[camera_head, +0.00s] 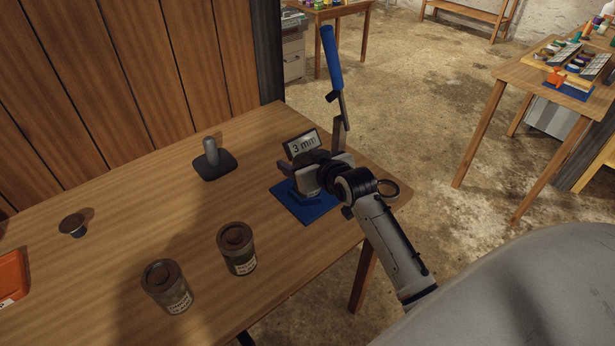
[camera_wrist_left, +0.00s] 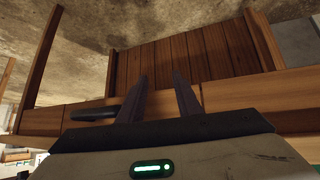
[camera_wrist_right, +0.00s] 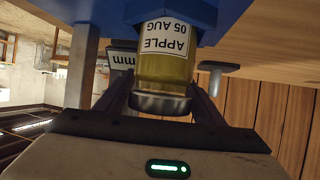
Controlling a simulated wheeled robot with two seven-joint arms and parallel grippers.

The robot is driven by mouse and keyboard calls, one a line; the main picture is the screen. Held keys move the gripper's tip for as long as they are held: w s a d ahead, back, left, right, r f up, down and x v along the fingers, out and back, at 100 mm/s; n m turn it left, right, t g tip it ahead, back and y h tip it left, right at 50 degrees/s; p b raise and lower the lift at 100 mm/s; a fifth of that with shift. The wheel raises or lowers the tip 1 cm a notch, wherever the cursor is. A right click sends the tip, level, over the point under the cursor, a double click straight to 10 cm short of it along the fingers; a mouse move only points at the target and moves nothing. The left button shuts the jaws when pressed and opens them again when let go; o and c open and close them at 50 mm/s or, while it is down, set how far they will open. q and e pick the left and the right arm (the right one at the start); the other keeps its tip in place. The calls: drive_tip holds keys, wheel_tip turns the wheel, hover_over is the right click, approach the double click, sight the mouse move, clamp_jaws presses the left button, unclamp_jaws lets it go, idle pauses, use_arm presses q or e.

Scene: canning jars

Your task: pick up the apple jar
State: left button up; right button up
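The apple jar (camera_wrist_right: 165,62) stands on the blue base of a lever device and reads "APPLE 05 AUG" in the right wrist view, which shows it upside down. In the head view it is mostly hidden behind my right gripper (camera_head: 314,172). In the right wrist view my right gripper (camera_wrist_right: 163,85) has one finger on each side of the jar, with a slim gap seeming to show beside it. My left gripper (camera_wrist_left: 162,82) is open and empty in the left wrist view, and out of the head view.
The lever device has a blue base (camera_head: 306,211), a "3 mm" display (camera_head: 303,144) and a tall blue-handled lever (camera_head: 331,60). A dark stand (camera_head: 213,165), a small cup-like piece (camera_head: 73,225) and an orange tray (camera_head: 12,276) lie left.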

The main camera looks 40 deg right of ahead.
drive_tip(key=c, duration=1.1)
drive_tip(key=shift+r, duration=0.2)
drive_tip(key=shift+c, duration=0.4)
